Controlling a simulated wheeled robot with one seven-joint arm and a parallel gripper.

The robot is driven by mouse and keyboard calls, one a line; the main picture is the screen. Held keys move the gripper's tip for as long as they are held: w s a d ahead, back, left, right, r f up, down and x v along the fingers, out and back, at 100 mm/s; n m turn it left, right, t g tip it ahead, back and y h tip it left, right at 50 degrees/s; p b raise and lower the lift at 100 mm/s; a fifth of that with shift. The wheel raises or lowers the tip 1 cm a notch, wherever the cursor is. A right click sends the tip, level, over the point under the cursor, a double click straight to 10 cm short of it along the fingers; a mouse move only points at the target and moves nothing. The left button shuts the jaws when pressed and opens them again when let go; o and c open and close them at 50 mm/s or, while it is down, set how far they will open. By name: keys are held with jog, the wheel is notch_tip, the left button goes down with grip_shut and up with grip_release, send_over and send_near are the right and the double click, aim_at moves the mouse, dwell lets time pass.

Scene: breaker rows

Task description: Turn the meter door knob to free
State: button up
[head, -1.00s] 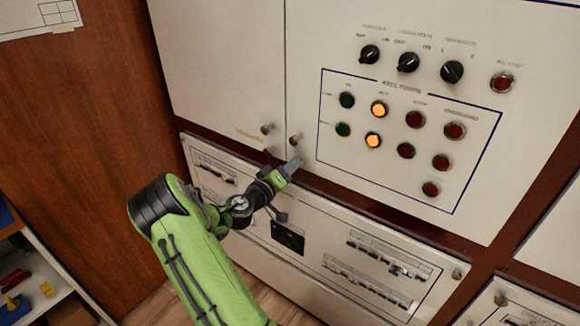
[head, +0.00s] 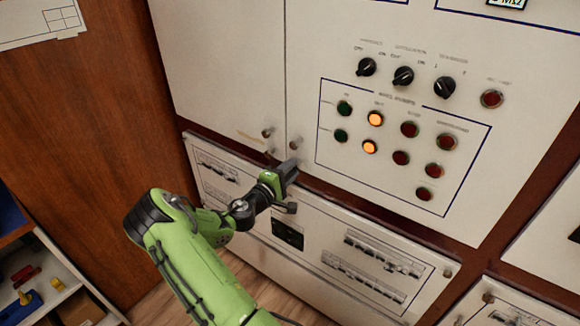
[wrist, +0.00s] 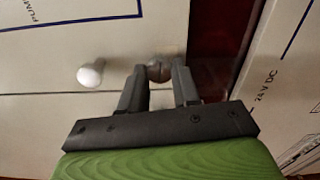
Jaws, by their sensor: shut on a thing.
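The meter door knob, as I take it, is a small dark grey rounded knob (wrist: 158,70) at the lower edge of the right cabinet door (head: 306,100). In the wrist view it sits between the fingertips of my gripper (wrist: 160,78), which is shut on it. In the head view my gripper (head: 290,168) reaches the bottom left corner of that door and hides this knob. The knob's marked positions cannot be read. A pale round knob (wrist: 90,75) on the same door stands apart from my fingers; it also shows in the head view (head: 295,143).
The left door (head: 220,70) carries a pale knob (head: 267,132) and a small lower one (head: 270,152). Black selector knobs (head: 403,76) and lit orange lamps (head: 375,119) are on the right. A breaker panel (head: 350,258) lies below my gripper. A shelf (head: 45,285) stands lower left.

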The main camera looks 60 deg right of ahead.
jog(key=shift+n, duration=0.6)
jog(key=o, duration=1.1)
jog(key=shift+c, duration=0.2)
jog(key=w+a, duration=0.2)
jog(key=a, duration=1.3)
jog(key=shift+w+a+p, duration=0.25)
jog(key=shift+a+p, duration=0.05)
jog(key=shift+p, duration=0.15)
